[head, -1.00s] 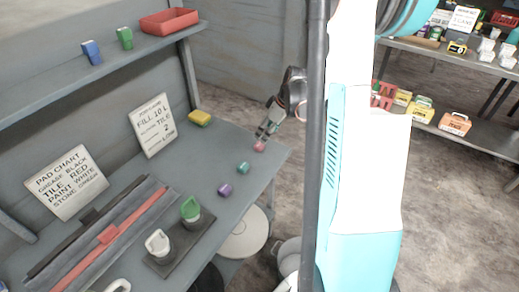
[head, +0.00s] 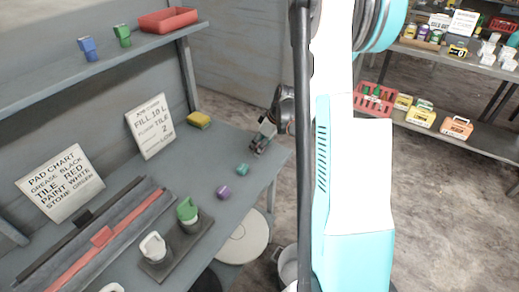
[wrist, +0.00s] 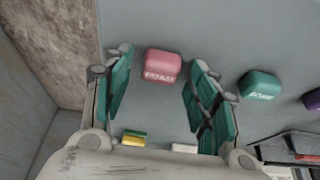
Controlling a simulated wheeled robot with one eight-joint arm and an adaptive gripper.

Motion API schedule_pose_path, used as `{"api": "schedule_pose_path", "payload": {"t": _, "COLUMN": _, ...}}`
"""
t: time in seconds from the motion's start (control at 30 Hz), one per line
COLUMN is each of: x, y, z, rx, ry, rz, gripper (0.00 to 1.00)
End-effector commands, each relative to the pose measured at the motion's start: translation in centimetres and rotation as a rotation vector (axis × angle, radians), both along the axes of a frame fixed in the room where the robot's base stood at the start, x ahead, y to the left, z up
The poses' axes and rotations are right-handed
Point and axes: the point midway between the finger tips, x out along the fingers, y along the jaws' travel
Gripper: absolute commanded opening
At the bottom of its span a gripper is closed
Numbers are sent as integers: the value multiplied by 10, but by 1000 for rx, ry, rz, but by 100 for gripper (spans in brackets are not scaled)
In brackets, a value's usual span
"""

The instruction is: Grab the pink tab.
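The pink tab (wrist: 162,66) lies on the grey bench and shows in the wrist view, between the tips of the two green-padded fingers of my gripper (wrist: 160,76). In the head view my gripper (head: 259,145) is low over the bench's far right corner and the pink tab is hidden there. The green tab (wrist: 260,86) lies just right of the right finger, and also shows in the head view (head: 242,169).
A purple tab (head: 223,192) lies nearer on the bench (head: 205,155). A yellow block (head: 199,120) is at the back by a sign (head: 151,127). Two bottles, one green-capped (head: 187,210), stand on a dark mat. The bench's right edge is close to my gripper.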

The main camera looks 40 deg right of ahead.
Motion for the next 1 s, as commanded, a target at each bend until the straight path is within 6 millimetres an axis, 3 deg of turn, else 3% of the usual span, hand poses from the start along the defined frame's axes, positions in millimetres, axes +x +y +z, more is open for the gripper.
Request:
{"api": "schedule_pose_path", "payload": {"t": 0.03, "x": 0, "y": 0, "z": 0, "rx": 0, "ry": 0, "rz": 0, "gripper": 36}}
{"api": "schedule_pose_path", "payload": {"t": 0.13, "x": 0, "y": 0, "z": 0, "rx": 0, "ry": 0, "rz": 0, "gripper": 14}}
{"api": "schedule_pose_path", "payload": {"t": 0.17, "x": 0, "y": 0, "z": 0, "rx": 0, "ry": 0, "rz": 0, "gripper": 13}}
{"api": "schedule_pose_path", "payload": {"t": 0.67, "x": 0, "y": 0, "z": 10, "rx": 0, "ry": 0, "rz": 0, "gripper": 13}}
{"api": "schedule_pose_path", "payload": {"t": 0.87, "x": 0, "y": 0, "z": 39, "rx": 0, "ry": 0, "rz": 0, "gripper": 13}}
{"api": "schedule_pose_path", "payload": {"t": 1.0, "x": 0, "y": 0, "z": 71, "rx": 0, "ry": 0, "rz": 0, "gripper": 13}}
